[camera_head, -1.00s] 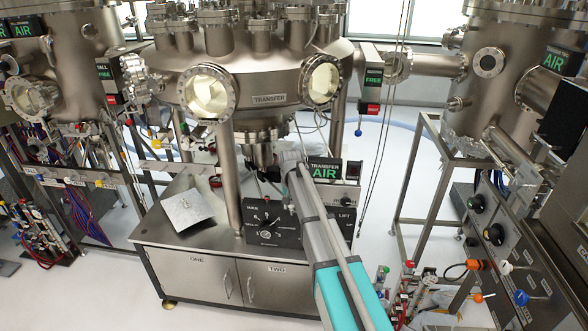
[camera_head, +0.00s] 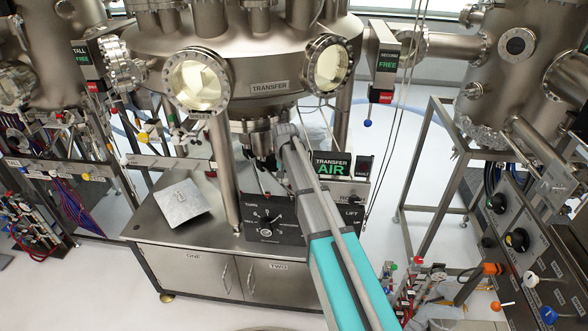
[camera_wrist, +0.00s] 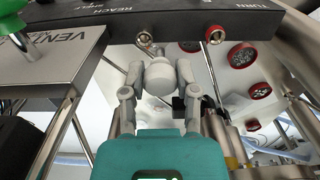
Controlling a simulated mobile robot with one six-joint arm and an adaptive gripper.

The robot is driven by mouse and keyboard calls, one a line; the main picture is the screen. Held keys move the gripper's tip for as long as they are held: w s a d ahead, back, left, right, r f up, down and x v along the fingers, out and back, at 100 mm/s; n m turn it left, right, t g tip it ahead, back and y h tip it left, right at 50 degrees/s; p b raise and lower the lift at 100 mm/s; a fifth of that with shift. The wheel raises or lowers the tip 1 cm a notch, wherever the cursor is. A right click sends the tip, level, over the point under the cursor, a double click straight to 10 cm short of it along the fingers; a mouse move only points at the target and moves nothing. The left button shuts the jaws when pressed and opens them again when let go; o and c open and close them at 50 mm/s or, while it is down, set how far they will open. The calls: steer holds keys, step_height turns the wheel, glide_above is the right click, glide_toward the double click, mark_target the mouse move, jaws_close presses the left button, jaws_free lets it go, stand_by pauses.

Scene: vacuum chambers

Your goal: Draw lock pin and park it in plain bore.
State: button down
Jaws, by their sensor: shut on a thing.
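My gripper (camera_wrist: 160,84) shows in the wrist view with its grey fingers closed on both sides of a pale grey rounded knob (camera_wrist: 160,74). The knob looks like the head of the lock pin; its shank is hidden, so I cannot tell whether it is seated or drawn. In the head view my gripper (camera_head: 284,136) is small and partly hidden by my arm, just below the transfer chamber (camera_head: 270,60).
A dark bar (camera_wrist: 185,22) marked REACH and TURN crosses above my gripper. A VENT plate (camera_wrist: 62,50) with a green knob (camera_wrist: 15,20) is at left. Red-ringed ports (camera_wrist: 241,56) are at right. In the head view, a control box (camera_head: 275,222) stands below my gripper.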

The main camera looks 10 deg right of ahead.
steer(key=shift+d+r, duration=0.15)
steer(key=shift+d, duration=0.1)
steer(key=shift+s+d+r+p, duration=0.1)
steer(key=shift+d+r+p, duration=0.3)
steer(key=shift+r+p, duration=0.3)
steer(key=shift+s+d+r+p, duration=0.1)
steer(key=shift+d+r+p, duration=0.3)
steer(key=shift+r+p, duration=0.25)
steer(key=shift+f, duration=0.15)
steer(key=shift+w+f+b, duration=0.1)
steer(key=shift+f+b, duration=2.25)
steer(key=shift+b, duration=0.05)
steer(key=shift+f+b, duration=0.4)
steer(key=shift+b, duration=0.05)
stand_by(0.3)
steer(key=shift+f+b, duration=1.4)
stand_by(1.7)
